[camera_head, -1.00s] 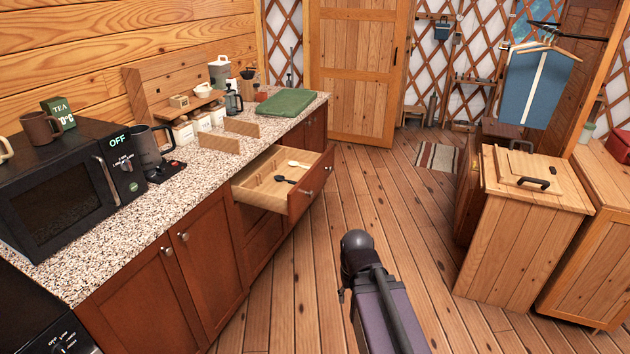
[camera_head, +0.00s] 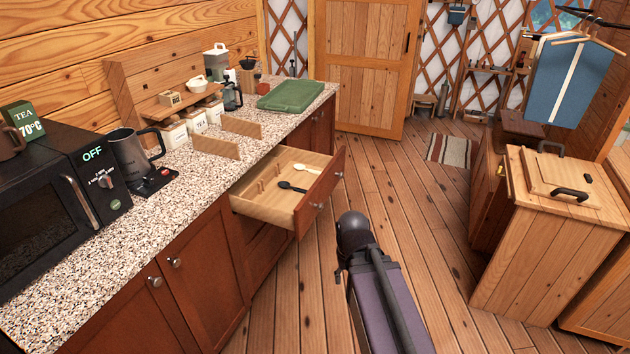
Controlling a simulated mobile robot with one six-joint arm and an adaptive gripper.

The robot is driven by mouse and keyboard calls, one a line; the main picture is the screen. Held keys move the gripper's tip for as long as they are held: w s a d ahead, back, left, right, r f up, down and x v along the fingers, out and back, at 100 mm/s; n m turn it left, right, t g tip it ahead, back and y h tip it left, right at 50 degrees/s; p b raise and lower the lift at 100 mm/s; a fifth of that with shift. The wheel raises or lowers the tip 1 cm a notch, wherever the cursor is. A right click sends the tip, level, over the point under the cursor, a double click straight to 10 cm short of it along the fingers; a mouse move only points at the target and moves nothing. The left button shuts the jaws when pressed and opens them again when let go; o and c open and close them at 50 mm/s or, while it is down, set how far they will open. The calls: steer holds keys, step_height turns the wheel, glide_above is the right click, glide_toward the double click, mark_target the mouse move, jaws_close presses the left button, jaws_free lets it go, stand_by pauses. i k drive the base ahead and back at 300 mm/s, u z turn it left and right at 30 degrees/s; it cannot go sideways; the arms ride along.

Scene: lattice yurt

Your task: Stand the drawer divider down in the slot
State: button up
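Two thin wooden boards that look like drawer dividers stand on edge on the speckled counter: a farther board (camera_head: 242,127) and a nearer board (camera_head: 217,146). I cannot tell which one is the task's divider. Below them, the drawer (camera_head: 262,208) is pulled open. Inside it are small upright wooden pieces at the left that may form the slot, a black spoon (camera_head: 291,187) and a white spoon (camera_head: 306,169). My arm shows at the bottom centre, over the floor to the right of the drawer. My gripper is not visible.
A black mug (camera_head: 130,154) and microwave (camera_head: 50,195) are on the near counter. Canisters (camera_head: 172,133), a French press (camera_head: 231,95) and a green board (camera_head: 291,95) are farther back. A wooden chest (camera_head: 545,235) stands at the right. Open plank floor lies between.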

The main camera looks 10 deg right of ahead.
mark_target(257, 194)
steer(key=z, duration=0.05)
steer(key=i, duration=0.95)
